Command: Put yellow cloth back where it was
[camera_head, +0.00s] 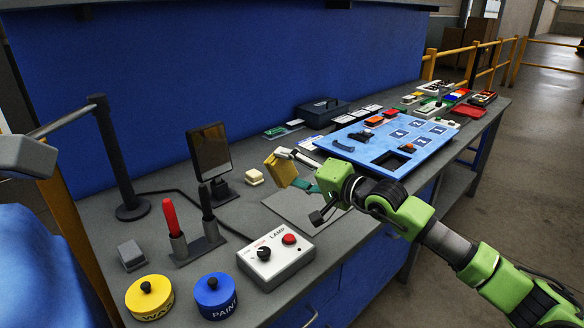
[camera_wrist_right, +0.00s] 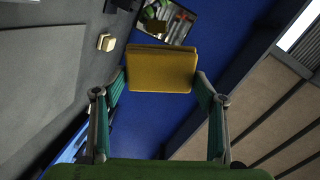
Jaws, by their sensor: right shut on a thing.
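The yellow cloth (camera_head: 281,170) looks like a folded, mustard-coloured pad. My left gripper does not show in either view.
A flat grey plate (camera_head: 297,213) lies below the right gripper. Yellow (camera_head: 149,300) and blue (camera_head: 215,300) pots stand at the front left.

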